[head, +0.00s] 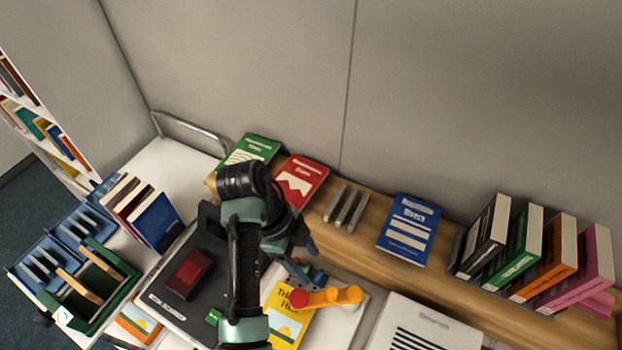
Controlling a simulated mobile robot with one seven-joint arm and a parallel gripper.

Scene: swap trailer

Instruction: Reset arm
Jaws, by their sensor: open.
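My arm rises from the bottom middle of the head view and bends at a dark elbow. My gripper (306,245) is at the right of the arm, partly hidden by its own links, above the front of the wooden shelf. It is open, and I see nothing held in it. Below it lie a yellow book (288,325) and an orange and red piece (327,297) on the white surface.
A green book (253,149), a red book (302,177) and a blue book (409,228) rest on the wooden shelf (345,245) along the wall. Several thick books (540,258) stand at right. A dark device (170,297) and blue trays (50,262) are at left.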

